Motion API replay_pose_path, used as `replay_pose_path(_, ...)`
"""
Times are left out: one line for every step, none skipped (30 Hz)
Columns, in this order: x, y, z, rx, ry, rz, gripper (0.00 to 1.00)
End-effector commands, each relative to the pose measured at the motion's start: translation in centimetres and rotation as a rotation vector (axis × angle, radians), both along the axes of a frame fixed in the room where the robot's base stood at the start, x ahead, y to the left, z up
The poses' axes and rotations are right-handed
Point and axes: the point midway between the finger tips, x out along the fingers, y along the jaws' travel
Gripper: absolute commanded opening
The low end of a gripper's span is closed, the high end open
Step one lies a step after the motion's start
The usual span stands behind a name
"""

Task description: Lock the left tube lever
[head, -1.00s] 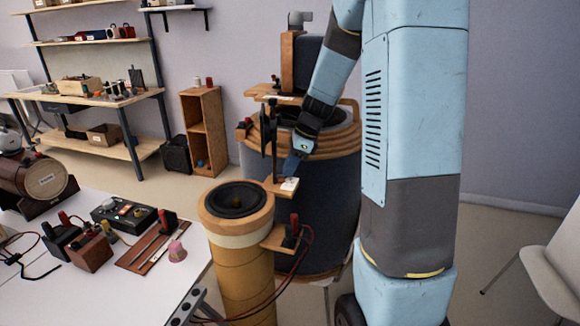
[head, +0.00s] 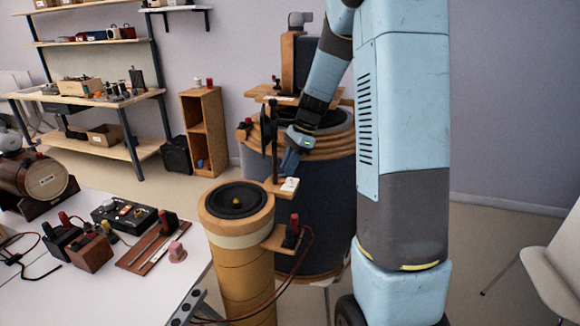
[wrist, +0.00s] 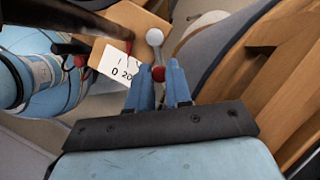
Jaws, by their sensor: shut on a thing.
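My gripper (wrist: 160,84) has two blue fingers, with a red ball knob (wrist: 158,73) between their tips. It is shut on this knob, which looks like the end of the lever. A pale round knob on a short stem (wrist: 154,37) shows just beyond it. Beside them is a wooden bracket (wrist: 112,27) with a white printed label (wrist: 119,64). In the head view my gripper (head: 289,163) is above the bracket's label (head: 289,184), behind the tan tube (head: 243,262) with a black speaker cone on top. The knob is hidden there.
A thin dark upright rod (head: 274,142) stands close left of my gripper. A large dark drum with wooden rings (head: 335,215) is behind. A lower bracket (head: 277,239) carries red and black terminals and wires. The white table (head: 105,283) with several devices is at left.

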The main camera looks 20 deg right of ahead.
Motion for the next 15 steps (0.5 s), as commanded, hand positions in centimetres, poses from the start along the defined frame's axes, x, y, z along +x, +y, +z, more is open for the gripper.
replay_pose_path(0.26,-0.07,0.03,-0.001,-0.002,0.031,0.0)
replay_pose_path(0.35,-0.06,0.03,-0.001,-0.002,0.049,0.0)
replay_pose_path(0.44,-0.04,0.01,-0.001,-0.001,0.073,0.0)
replay_pose_path(0.52,-0.04,0.01,-0.001,-0.001,0.091,0.0)
replay_pose_path(0.6,-0.04,0.01,-0.001,-0.001,0.107,0.0)
replay_pose_path(0.7,-0.04,0.01,-0.002,-0.002,0.127,0.0)
replay_pose_path(0.75,-0.03,0.01,-0.002,-0.002,0.14,0.0)
replay_pose_path(0.8,-0.01,0.01,-0.001,-0.001,0.153,0.0)
replay_pose_path(0.85,0.02,0.03,-0.001,-0.001,0.169,0.0)
replay_pose_path(0.89,0.03,0.03,-0.001,-0.002,0.179,0.0)
replay_pose_path(0.94,0.04,0.04,-0.001,-0.002,0.187,0.0)
replay_pose_path(0.99,0.04,0.06,-0.001,-0.002,0.197,0.0)
replay_pose_path(1.03,0.04,0.05,-0.002,-0.002,0.204,0.0)
replay_pose_path(1.05,0.05,0.06,-0.002,-0.003,0.21,0.0)
replay_pose_path(1.08,0.05,0.06,-0.002,-0.003,0.216,0.0)
